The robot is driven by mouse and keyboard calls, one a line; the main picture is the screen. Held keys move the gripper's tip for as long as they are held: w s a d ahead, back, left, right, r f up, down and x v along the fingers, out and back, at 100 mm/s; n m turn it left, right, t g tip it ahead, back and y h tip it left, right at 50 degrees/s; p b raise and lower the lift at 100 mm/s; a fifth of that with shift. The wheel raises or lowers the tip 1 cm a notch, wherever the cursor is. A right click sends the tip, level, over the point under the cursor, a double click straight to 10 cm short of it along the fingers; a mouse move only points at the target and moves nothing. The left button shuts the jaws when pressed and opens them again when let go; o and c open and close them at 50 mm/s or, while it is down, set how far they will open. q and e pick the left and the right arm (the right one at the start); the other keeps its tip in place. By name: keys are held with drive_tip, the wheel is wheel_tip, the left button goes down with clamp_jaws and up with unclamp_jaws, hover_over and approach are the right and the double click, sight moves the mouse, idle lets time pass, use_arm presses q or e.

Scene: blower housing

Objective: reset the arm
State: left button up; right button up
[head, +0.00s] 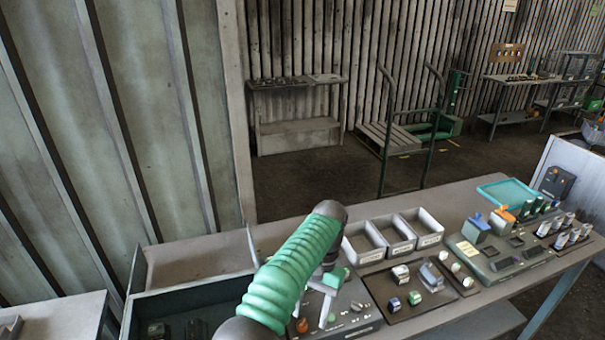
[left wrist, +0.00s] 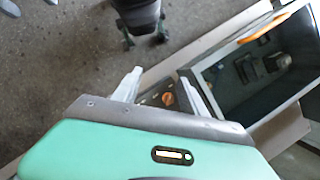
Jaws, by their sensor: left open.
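My left arm, with a green ribbed sleeve, reaches in from the bottom of the head view. My left gripper (head: 318,306) has pale fingers pointing down over a dark board on the workbench (head: 465,205). The left wrist view shows the same gripper (left wrist: 157,88) with its two fingers apart and nothing between them but a strip of the board with an orange knob (left wrist: 167,99). Whether the fingertips touch the board cannot be told. My right gripper is not in view.
Three grey bins (head: 393,233) stand behind the boards. A dark open box (head: 190,292) is at the left. Several small parts sit on a panel (head: 510,262) at the right, near a teal tray (head: 509,191). A cart (head: 405,138) stands on the floor behind.

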use_arm(q)
drive_tip(key=s+a+f+n+t+h+b, duration=0.1)
drive_tip(key=s+a+f+t+b, duration=0.1)
drive_tip(key=a, duration=0.4)
drive_tip(key=s+a+f+n+t+h+b, duration=0.1)
drive_tip(key=s+a+f, duration=0.1)
drive_tip(key=a, duration=0.4)
drive_tip(key=s+a+f+n+t+b, duration=0.1)
drive_tip(key=s+a+f, duration=0.1)
drive_tip(key=s+a, duration=0.3)
drive_tip(key=s+a+f+n+t+b, duration=0.1)
drive_tip(key=s+a+f+n+t, duration=0.1)
drive_tip(key=s, duration=0.8)
drive_tip(key=a+f, duration=0.1)
drive_tip(key=a, duration=0.1)
drive_tip(key=shift+a+f, duration=0.3)
drive_tip(key=shift+a, duration=0.1)
drive_tip(key=shift+a, duration=0.1)
